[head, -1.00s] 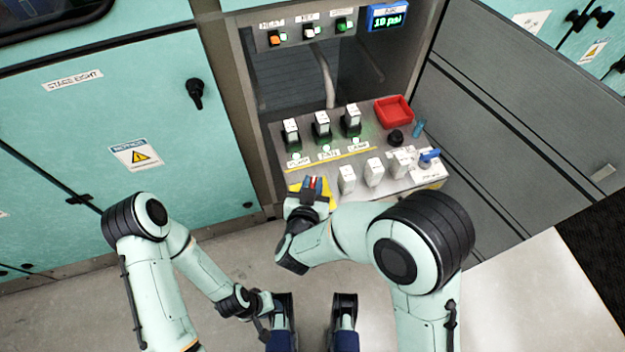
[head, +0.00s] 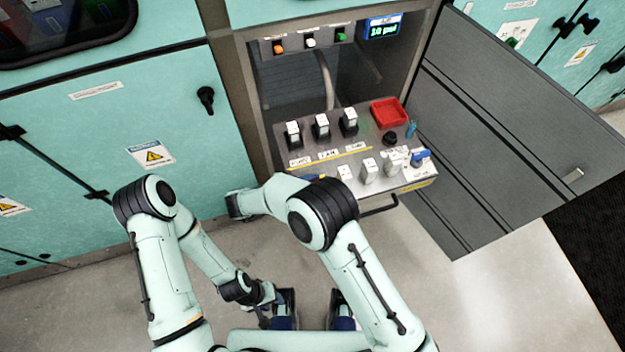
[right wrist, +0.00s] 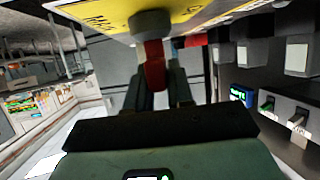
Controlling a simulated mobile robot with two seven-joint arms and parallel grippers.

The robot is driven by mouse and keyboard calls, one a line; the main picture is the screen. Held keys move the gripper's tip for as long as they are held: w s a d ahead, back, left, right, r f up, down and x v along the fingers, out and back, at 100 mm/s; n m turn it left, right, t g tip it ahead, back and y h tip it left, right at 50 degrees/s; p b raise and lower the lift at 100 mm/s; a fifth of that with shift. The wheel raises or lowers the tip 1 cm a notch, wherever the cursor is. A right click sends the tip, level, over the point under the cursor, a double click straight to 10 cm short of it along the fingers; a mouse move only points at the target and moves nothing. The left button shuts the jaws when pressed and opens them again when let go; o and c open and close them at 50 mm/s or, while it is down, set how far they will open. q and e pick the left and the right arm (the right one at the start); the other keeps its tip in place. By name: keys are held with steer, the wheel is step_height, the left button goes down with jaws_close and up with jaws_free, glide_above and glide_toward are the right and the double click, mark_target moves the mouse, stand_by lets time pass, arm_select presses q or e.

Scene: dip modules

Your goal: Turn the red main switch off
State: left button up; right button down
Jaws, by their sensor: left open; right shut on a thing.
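The red main switch handle (right wrist: 154,62) shows in the right wrist view, on a grey round hub below a yellow plate (right wrist: 100,14) with partly readable lettering. My right gripper (right wrist: 160,88) is shut on the handle, its dark fingers on both sides of it. In the head view my right arm hides the switch and most of this gripper; only a bit of blue and yellow shows above the arm. My left gripper (head: 312,300) is open and empty, low over the floor, well away from the panel.
A display (head: 384,27) reads 10 psi. An open grey door (head: 500,120) stands at right. Floor in front is clear.

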steer(key=shift+d+m+g+h, duration=0.1)
steer(key=shift+m+g+h, duration=0.5)
steer(key=shift+m+g, duration=0.5)
steer(key=c, duration=1.1)
jaws_free()
steer(key=shift+d, duration=0.1)
